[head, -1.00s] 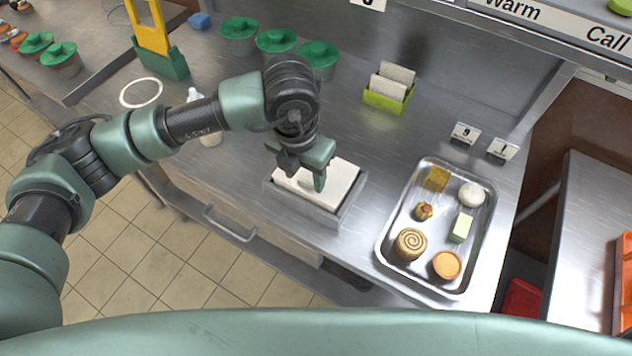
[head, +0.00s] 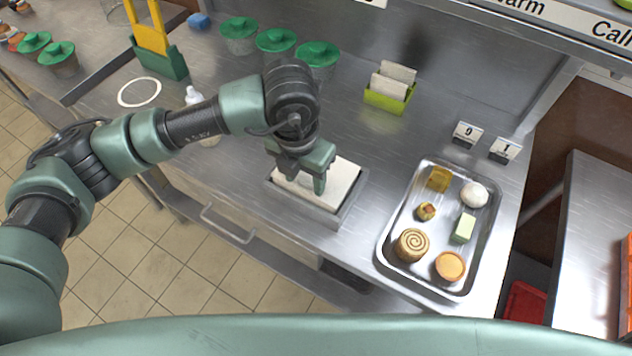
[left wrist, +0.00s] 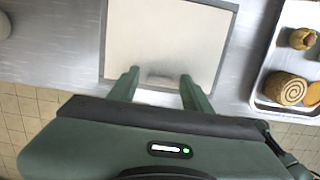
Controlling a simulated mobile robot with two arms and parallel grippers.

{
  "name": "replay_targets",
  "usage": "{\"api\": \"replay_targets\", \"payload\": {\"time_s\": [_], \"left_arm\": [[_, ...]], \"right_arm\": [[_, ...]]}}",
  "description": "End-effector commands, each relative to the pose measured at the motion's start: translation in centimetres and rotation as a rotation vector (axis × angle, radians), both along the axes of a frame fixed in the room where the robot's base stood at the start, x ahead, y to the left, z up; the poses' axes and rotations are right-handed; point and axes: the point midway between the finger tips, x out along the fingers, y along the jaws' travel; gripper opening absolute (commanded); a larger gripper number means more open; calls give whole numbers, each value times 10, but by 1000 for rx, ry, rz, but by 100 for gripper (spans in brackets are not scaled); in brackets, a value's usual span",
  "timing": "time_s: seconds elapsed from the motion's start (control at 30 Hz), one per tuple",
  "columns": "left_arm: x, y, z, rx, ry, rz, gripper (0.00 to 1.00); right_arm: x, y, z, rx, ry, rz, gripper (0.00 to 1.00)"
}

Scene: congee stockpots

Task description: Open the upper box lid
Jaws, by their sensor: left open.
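The box (head: 342,214) is a grey metal-rimmed case at the front edge of the steel counter. Its white upper lid (head: 341,180) lies flat within the rim and looks shut. In the left wrist view the lid (left wrist: 170,35) fills the top middle, with a small grey recess or handle (left wrist: 163,78) near its front edge. My left gripper (head: 305,187) is over the left part of the lid in the head view, pointing down. Its two fingers (left wrist: 160,80) are apart on either side of the recess, with nothing between them. Contact with the lid cannot be told. My right gripper is not in view.
A metal tray (head: 390,263) with several pastries stands right of the box. A green holder with cards (head: 387,98) is behind it. A white bottle (head: 194,97) and several green-lidded cups (head: 276,42) stand at back left. Bare counter lies between box and holder.

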Motion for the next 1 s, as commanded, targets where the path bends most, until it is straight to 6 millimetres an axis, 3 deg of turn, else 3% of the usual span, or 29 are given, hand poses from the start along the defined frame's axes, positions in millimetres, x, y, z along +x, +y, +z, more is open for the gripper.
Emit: {"api": "replay_targets", "payload": {"time_s": [0.77,1.0], "left_arm": [[0,0,2,0,0,0,49],[0,0,2,0,0,0,29]], "right_arm": [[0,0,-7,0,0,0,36],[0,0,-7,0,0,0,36]]}}
